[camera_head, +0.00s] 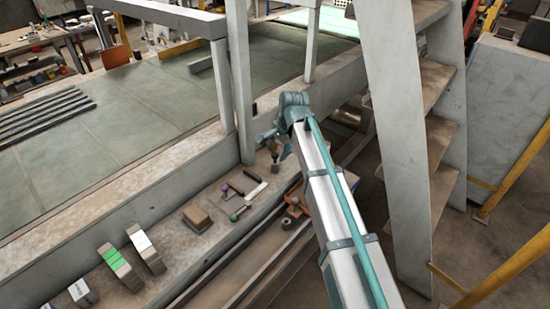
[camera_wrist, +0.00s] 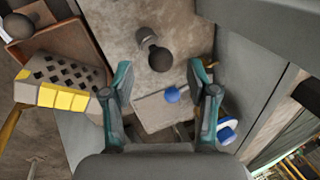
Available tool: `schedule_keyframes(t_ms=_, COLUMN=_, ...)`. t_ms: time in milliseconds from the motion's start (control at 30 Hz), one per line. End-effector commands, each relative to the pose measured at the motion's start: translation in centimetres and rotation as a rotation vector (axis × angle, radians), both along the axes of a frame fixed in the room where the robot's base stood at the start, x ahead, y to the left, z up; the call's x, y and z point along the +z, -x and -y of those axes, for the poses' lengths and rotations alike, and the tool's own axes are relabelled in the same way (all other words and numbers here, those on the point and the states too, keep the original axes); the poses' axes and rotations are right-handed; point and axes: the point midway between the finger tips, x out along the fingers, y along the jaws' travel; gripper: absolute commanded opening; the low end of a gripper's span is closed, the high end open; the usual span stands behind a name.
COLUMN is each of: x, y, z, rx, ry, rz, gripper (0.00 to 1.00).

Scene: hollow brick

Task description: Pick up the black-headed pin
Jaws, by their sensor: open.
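The black-headed pin (camera_wrist: 159,57) shows in the wrist view, with a dark round head and a short grey metal shank, on a worn stone-like surface. My gripper (camera_wrist: 160,76) is open, with its two teal and grey fingers apart. The pin's head appears between and slightly beyond the fingertips in the picture. I see no contact with it. In the head view my gripper (camera_head: 274,138) is at the far end of the ledge, beside a post.
A blue ball (camera_wrist: 172,95) shows between the fingers, over a flat grey piece. A yellow-edged holed brick (camera_wrist: 60,85) lies left. In the head view, a purple-headed pin (camera_head: 225,188), a green-headed pin (camera_head: 236,216) and a wooden block (camera_head: 197,217) lie along the ledge.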

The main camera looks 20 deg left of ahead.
Motion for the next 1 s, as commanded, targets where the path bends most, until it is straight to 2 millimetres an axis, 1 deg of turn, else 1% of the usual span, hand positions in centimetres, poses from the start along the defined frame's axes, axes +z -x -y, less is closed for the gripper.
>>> schedule_keyframes(t_ms=300, x=-3.2, y=-0.6, z=-1.0, rx=0.001, ry=0.001, rz=-0.001, gripper=0.58)
schedule_keyframes(t_ms=433, x=-3.7, y=-0.6, z=-1.1, rx=0.001, ry=0.001, rz=0.0, gripper=0.58)
schedule_keyframes(t_ms=633, x=-3.7, y=-0.6, z=-1.1, rx=0.001, ry=0.0, rz=0.0, gripper=0.58)
schedule_keyframes(t_ms=867, x=-3.7, y=-0.6, z=-1.1, rx=0.0, ry=0.0, rz=0.0, gripper=0.2)
schedule_keyframes(t_ms=900, x=-3.7, y=-0.6, z=-1.1, rx=0.0, ry=0.0, rz=0.0, gripper=0.14)
schedule_keyframes(t_ms=967, x=-3.7, y=-0.6, z=-1.1, rx=0.0, ry=0.0, rz=0.0, gripper=0.04)
schedule_keyframes(t_ms=1000, x=-3.7, y=-0.6, z=-1.1, rx=0.0, ry=0.0, rz=0.0, gripper=0.0)
